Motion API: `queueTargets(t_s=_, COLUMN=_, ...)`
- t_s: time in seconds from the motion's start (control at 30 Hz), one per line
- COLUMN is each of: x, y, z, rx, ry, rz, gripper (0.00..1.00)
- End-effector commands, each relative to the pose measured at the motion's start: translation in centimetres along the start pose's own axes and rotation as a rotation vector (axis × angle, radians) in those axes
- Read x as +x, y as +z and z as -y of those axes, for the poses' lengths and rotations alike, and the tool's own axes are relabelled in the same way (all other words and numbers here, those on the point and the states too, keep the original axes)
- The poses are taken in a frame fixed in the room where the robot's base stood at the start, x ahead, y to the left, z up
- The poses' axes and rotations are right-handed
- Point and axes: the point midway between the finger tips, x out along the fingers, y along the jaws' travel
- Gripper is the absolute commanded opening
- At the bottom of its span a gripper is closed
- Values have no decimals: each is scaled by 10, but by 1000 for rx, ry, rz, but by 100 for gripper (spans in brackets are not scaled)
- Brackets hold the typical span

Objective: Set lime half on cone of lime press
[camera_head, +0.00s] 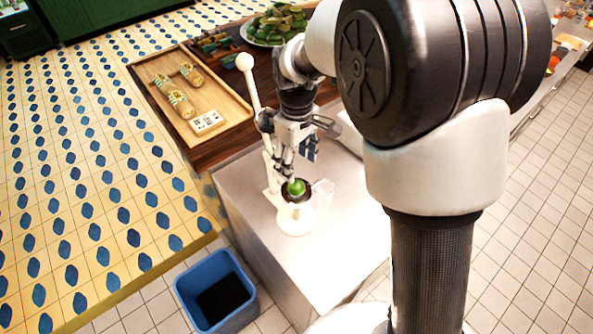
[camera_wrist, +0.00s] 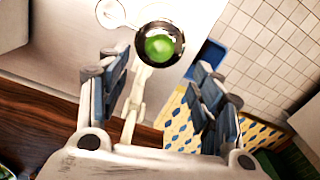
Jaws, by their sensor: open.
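The lime half (camera_head: 296,187) is a bright green dome sitting in the dark round cup of the white lime press (camera_head: 295,219). In the wrist view the lime half (camera_wrist: 159,45) lies inside the dark rim of the press (camera_wrist: 172,26); the cone beneath it is hidden. The press's long lever with a white ball knob stands raised to the left. My gripper (camera_head: 289,166) is just above the lime half, pointing down. In the wrist view my gripper (camera_wrist: 160,66) has its fingers spread wide, apart from the lime half, with nothing between them.
A blue bin (camera_head: 240,318) stands on the floor below. A wooden tray (camera_head: 225,88) with several rolled items and a plate of green pieces (camera_head: 277,24) are behind.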

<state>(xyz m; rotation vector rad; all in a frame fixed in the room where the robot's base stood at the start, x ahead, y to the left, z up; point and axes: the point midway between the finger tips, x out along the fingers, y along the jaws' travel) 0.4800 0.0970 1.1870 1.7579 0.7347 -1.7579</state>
Motion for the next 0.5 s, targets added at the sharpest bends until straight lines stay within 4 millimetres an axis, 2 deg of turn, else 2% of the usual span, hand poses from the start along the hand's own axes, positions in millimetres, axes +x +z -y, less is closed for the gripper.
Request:
queueTargets(t_s=0.03, x=-12, y=-1, z=0, rx=0, ry=2, rz=-3, gripper=60)
queueTargets(t_s=0.2, x=-30, y=0, z=0, rx=0, ry=1, rz=-1, gripper=60)
queueTargets(t_s=0.5, x=-43, y=6, z=1, rx=18, ry=6, rz=-9, gripper=60)
